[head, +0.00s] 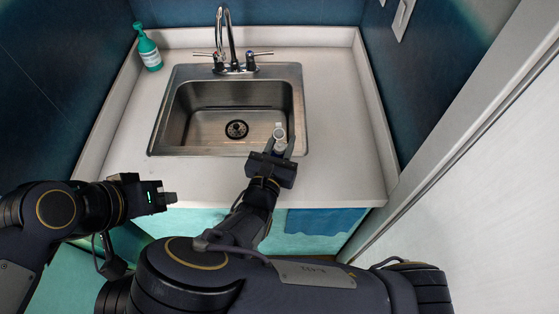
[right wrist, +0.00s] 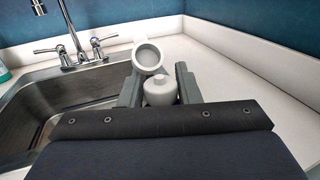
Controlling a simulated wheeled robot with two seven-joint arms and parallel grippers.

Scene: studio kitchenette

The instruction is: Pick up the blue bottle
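A blue-green bottle with a spray-type top and a pale label (head: 149,52) stands in the back left corner of the counter, far from both grippers. My right gripper (head: 280,147) is at the front right edge of the sink. Its fingers stand on either side of a small pale grey-white bottle-like object (right wrist: 160,92); whether they press on it is unclear. A pale ring-shaped part (right wrist: 147,54) shows just beyond it. My left gripper (head: 166,197) is over the counter's front left edge, seen side-on with its finger gap hidden, and nothing shows in it.
A steel sink (head: 190,132) is set into the white counter (head: 340,110), with a tall two-handled faucet (head: 233,60) behind it. The counter right of the sink is clear. Dark blue walls close in the back and left, and a pale panel (head: 490,190) stands at right.

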